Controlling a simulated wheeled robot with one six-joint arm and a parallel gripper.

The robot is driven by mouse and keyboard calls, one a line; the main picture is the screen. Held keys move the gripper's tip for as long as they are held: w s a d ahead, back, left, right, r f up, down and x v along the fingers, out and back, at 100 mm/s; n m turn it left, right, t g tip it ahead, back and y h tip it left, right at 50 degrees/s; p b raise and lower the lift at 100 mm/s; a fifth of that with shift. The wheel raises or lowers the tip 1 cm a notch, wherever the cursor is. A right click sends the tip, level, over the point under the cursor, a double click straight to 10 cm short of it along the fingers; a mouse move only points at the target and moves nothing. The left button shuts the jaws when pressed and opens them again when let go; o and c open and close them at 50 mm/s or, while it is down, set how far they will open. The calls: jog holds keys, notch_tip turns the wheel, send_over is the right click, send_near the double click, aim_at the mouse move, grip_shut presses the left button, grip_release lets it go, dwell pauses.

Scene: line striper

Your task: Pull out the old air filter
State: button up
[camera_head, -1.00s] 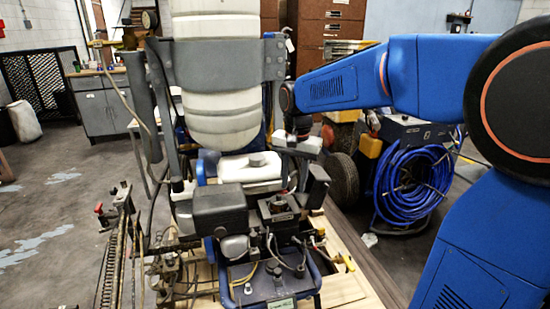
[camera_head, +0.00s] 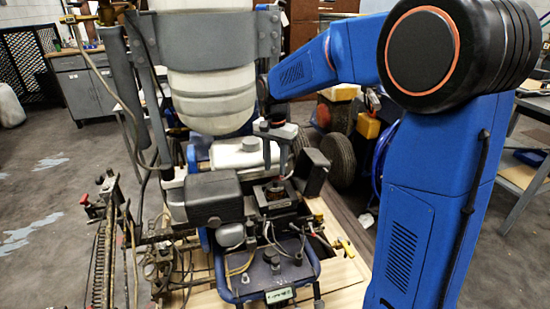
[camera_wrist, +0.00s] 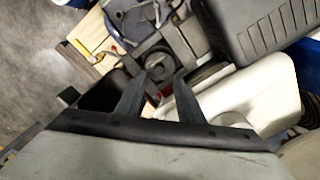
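The line striper's engine stands in the middle of the head view. On it is a dark square housing (camera_head: 288,208) with a round brownish part, which looks like the old air filter (camera_head: 274,192), inside it. In the wrist view a round dark part (camera_wrist: 157,62) sits in that housing, just beyond my fingertips. My gripper (camera_head: 271,160) is above and behind the housing, pointing down. In the wrist view my gripper (camera_wrist: 161,76) has its two fingers apart with nothing between them. I cannot tell whether they touch anything.
A black box (camera_head: 312,172) stands close right of the housing and a larger dark box (camera_head: 213,198) close left. A white tank (camera_head: 240,153) lies behind. Wires and a blue frame (camera_head: 315,270) are in front. Open floor (camera_head: 45,200) lies at left.

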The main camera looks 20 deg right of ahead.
aim_at(275, 181)
jog(key=shift+f, duration=2.8)
grip_shut()
